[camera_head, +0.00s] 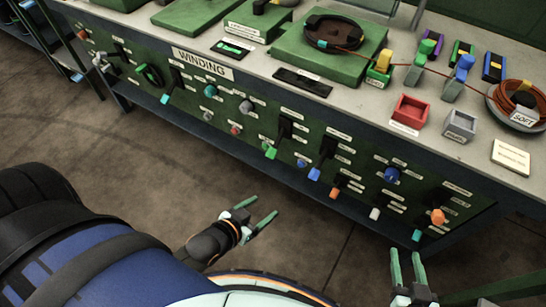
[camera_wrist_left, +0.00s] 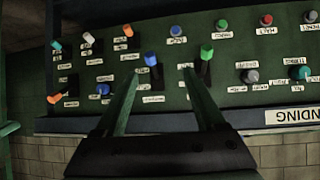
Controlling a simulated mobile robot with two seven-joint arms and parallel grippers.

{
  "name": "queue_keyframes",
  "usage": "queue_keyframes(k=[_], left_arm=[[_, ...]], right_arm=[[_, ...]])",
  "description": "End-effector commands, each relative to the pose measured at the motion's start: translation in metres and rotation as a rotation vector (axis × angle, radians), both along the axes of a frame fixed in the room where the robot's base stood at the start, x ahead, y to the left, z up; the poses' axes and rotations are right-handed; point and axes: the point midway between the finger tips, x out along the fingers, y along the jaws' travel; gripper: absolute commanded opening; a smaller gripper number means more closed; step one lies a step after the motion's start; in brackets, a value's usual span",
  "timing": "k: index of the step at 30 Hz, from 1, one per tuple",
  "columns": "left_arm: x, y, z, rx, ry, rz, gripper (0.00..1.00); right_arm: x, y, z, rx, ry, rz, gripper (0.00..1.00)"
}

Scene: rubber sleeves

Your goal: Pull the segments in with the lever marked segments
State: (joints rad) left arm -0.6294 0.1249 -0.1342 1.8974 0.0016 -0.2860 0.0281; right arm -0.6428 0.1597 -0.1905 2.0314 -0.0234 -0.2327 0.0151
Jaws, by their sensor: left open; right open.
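The green control panel carries several levers with coloured ends; their labels are too small to read, so I cannot tell which is marked segments. In the head view there are a green-tipped lever (camera_head: 270,152), a blue-tipped lever (camera_head: 315,173), an orange-tipped lever (camera_head: 334,192) and a white-tipped lever (camera_head: 375,213). My left gripper (camera_head: 263,217) is open and empty, apart from the panel. In the left wrist view, between its fingertips (camera_wrist_left: 160,72), the blue-tipped lever (camera_wrist_left: 150,60) appears beyond, with the green-tipped one (camera_wrist_left: 206,52) to the right. My right gripper (camera_head: 407,257) is open and empty below the panel's right part.
The bench top (camera_head: 365,100) above the panel holds a green winding plate (camera_head: 290,50), a red bin (camera_head: 410,112), a grey bin (camera_head: 459,125) and a wire coil (camera_head: 515,100). Round knobs, including a blue one (camera_head: 391,174), sit among the levers. The floor before the panel is clear.

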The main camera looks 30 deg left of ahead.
Motion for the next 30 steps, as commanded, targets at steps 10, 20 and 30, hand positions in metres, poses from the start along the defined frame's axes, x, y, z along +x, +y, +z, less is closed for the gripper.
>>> queue_keyframes(k=[10,20,30], left_arm=[[0.065,0.045,-0.068,0.043,-0.295,0.073,0.72],[0.102,0.079,-0.096,0.085,-0.539,0.118,0.72],[0.117,0.089,-0.094,0.098,-0.612,0.128,0.72]], right_arm=[[0.037,0.018,0.069,0.004,-0.625,0.097,0.47],[-0.012,0.034,0.136,0.020,-1.142,0.198,0.47],[-0.037,0.038,0.156,0.029,-1.292,0.232,0.47]])
